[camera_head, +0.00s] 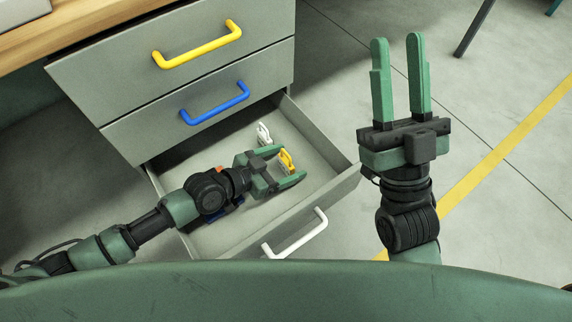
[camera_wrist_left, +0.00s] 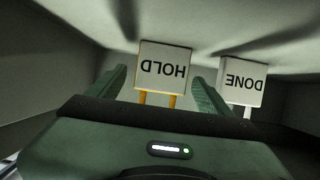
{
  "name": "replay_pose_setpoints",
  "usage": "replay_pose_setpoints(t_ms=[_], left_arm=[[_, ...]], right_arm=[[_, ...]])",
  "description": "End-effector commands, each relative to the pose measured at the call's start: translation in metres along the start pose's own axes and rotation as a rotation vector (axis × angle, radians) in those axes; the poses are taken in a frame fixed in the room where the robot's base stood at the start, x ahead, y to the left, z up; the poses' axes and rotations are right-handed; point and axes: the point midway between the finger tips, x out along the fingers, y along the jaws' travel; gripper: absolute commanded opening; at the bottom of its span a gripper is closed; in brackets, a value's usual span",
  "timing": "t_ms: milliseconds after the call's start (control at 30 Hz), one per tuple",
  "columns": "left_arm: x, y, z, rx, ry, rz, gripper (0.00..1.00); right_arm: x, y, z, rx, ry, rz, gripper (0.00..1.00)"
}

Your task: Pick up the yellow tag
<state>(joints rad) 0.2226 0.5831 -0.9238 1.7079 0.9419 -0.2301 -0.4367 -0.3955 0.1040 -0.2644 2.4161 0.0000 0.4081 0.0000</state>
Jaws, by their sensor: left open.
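The yellow tag (camera_head: 286,160) stands in the open bottom drawer (camera_head: 337,192). In the left wrist view it shows as a sign reading HOLD (camera_wrist_left: 163,66) on yellow legs. My left gripper (camera_head: 291,161) is open inside the drawer, with the yellow tag between its two fingers. In the left wrist view a finger lies on each side of the tag's legs, with gaps visible. My right gripper (camera_head: 398,40) is open and empty, with its fingers apart over the floor right of the drawer.
A white tag (camera_head: 263,133) stands close behind the left gripper; it reads DONE (camera_wrist_left: 242,82) in the wrist view. Blue and orange things lie partly hidden under my left arm. Drawers with a yellow handle (camera_head: 197,47) and blue handle (camera_head: 215,104) are shut above. Drawer walls surround the left gripper.

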Motion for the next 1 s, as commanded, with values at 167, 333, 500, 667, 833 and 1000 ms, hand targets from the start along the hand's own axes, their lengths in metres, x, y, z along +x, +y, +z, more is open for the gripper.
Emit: replay_pose_setpoints(t_ms=[167, 333, 500, 667, 833, 1000], left_arm=[[0.003, -0.001, 0.000, 0.001, 0.000, -0.001, 0.80], [0.002, 0.000, 0.000, 0.001, 0.000, 0.000, 0.58], [0.002, 0.000, 0.000, 0.000, 0.000, 0.000, 0.16], [0.002, 0.000, 0.000, 0.000, 0.000, 0.000, 0.16], [0.001, 0.000, -0.002, 0.000, 0.000, 0.000, 0.16], [-0.002, 0.000, -0.009, -0.001, 0.001, 0.000, 0.16]], right_arm=[[0.000, 0.000, -0.004, 0.001, 0.019, 0.000, 0.34], [0.000, 0.000, -0.003, 0.001, 0.017, 0.000, 0.34], [0.000, 0.000, -0.003, 0.001, 0.017, 0.000, 0.34], [0.000, 0.000, -0.003, 0.001, 0.017, 0.000, 0.34], [0.001, 0.000, -0.002, 0.001, 0.009, 0.000, 0.34], [0.001, 0.002, 0.015, -0.005, -0.088, 0.004, 0.34]])
